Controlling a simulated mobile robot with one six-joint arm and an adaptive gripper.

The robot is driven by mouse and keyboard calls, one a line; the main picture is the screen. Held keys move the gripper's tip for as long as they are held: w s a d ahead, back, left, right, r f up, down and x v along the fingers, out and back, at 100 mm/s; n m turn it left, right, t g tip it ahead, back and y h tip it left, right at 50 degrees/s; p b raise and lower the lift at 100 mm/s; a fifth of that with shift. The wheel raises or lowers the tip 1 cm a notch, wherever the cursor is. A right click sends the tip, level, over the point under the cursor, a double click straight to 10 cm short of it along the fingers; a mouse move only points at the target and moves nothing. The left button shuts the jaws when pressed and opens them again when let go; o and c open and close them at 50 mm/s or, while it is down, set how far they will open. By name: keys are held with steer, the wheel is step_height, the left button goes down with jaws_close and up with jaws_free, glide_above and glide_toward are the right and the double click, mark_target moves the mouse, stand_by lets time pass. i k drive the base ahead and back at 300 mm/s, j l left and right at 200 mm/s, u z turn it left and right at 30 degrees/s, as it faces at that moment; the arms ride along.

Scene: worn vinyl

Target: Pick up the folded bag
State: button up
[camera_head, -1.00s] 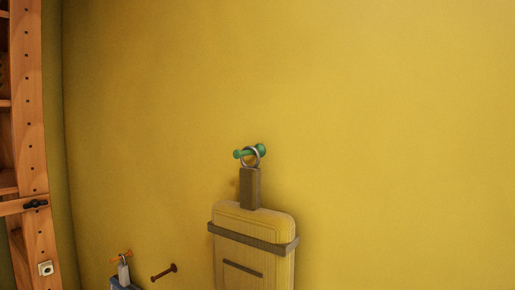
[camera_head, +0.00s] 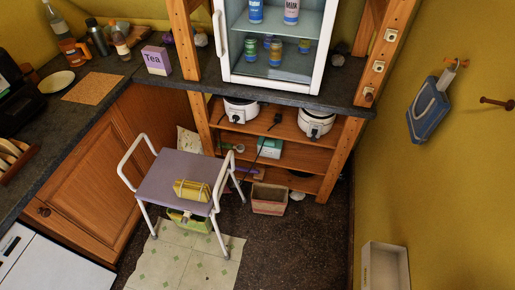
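A yellow bundle (camera_head: 192,190) with pale bands around it lies on the mauve seat of a white-framed chair (camera_head: 165,177). It looks like a folded bag, but it is too small to be sure. A yellow-green object (camera_head: 190,221) is below the seat's front edge, partly hidden by it. A blue flat bag-like item (camera_head: 428,110) hangs from a peg on the yellow wall at the right. My gripper is not in view.
A dark counter (camera_head: 110,95) and wooden cabinet (camera_head: 95,175) stand at left. Wooden shelves (camera_head: 275,130) hold white pots. A pale box (camera_head: 371,270) is by the wall.

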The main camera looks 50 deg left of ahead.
mark_target(192, 191)
steer(key=u, duration=2.6)
steer(key=i+l+u, duration=0.5)
steer(key=i+l, duration=0.15)
steer(key=i+l+u, duration=0.25)
steer(key=l, duration=0.25)
steer(key=i+l+u, duration=0.25)
steer(key=l, duration=0.25)
